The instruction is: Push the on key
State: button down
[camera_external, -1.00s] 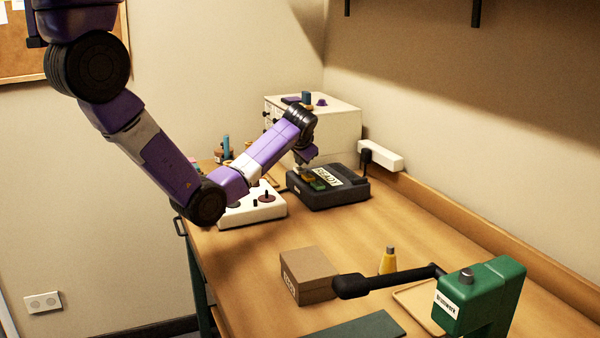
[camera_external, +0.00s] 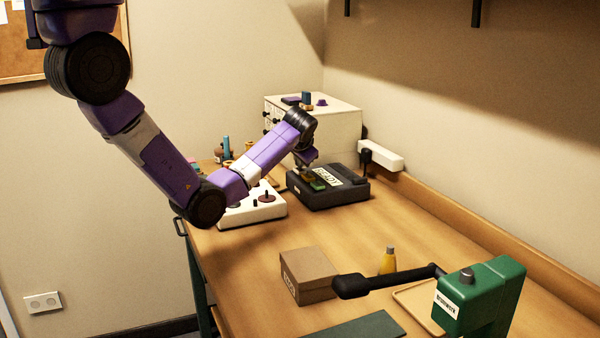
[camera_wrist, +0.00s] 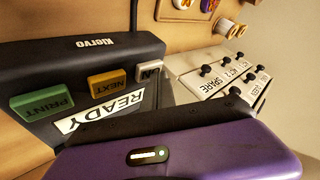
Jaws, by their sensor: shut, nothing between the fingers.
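A dark label machine (camera_external: 335,193) stands on the table, with a white READY strip (camera_external: 328,177). In the wrist view its casing (camera_wrist: 75,60) carries a green PRINT key (camera_wrist: 40,106), an orange NEXT key (camera_wrist: 109,82) and a grey key (camera_wrist: 150,72). Only an N shows on the grey key; the rest of its lettering is hidden. My gripper (camera_external: 305,163) is shut and empty, over the key side of the machine. In the wrist view its dark fingers reach up near the grey key; I cannot tell whether they touch it.
A white box with black knobs (camera_wrist: 215,75) stands close by the machine. A white panel with dark knobs (camera_external: 250,210) sits left of the machine. A cardboard box (camera_external: 308,275), yellow bottle (camera_external: 388,260) and green lamp-like device (camera_external: 490,290) stand nearer.

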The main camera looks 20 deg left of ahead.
aim_at(300, 170)
dwell(0.3)
jog(key=shift+r+p, duration=0.9)
jog(key=shift+p, duration=0.05)
notch_tip(300, 170, up, 6)
jog(key=p, duration=0.5)
